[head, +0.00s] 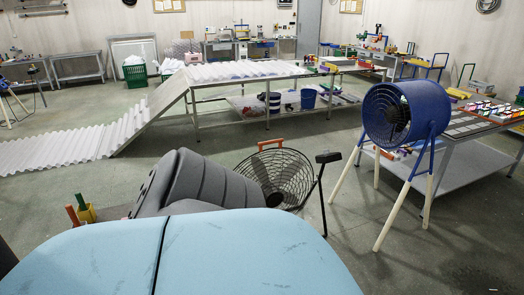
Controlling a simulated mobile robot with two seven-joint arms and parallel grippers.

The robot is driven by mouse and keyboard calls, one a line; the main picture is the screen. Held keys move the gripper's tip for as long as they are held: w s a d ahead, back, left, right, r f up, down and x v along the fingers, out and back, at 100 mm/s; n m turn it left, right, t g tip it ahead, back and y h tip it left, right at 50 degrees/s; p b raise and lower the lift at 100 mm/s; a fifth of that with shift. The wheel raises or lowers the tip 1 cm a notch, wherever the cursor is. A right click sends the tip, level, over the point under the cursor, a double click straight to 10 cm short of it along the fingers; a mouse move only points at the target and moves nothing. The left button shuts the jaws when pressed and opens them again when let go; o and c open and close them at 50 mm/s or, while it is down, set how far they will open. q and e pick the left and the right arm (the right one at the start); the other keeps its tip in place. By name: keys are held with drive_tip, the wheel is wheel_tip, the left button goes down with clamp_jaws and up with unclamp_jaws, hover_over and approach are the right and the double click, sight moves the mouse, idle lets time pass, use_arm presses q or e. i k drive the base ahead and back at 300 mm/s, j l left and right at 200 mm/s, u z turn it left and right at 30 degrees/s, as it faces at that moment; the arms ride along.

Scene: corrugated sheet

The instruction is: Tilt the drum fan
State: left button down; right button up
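The drum fan (404,113) stands at the right of the head view. It has a blue cylindrical drum with a dark grille on its left-facing end, held in a blue frame on long pale legs. The drum's axis looks roughly level. The legs stand on the floor in front of the right table, and the drum hides part of that table. Neither of my grippers shows in this view.
A light blue rounded surface (215,255) and a grey ribbed object fill the near foreground. A table (465,168) with colourful items is behind the fan. White corrugated sheets (70,143) slope down at left. Floor between basket and fan is open.

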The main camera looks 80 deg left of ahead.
sight(273, 196)
drive_tip(key=u, duration=1.8)
drive_tip(key=i+j+u, duration=0.6)
drive_tip(key=i, duration=0.2)
drive_tip(key=i+l+z, duration=0.2)
drive_tip(key=i, duration=0.55)
drive_tip(key=i+j+z, duration=0.1)
drive_tip(key=i+z, duration=0.15)
drive_tip(key=i, duration=0.45)
drive_tip(key=i+j+z, duration=0.2)
drive_tip(key=i, duration=0.55)
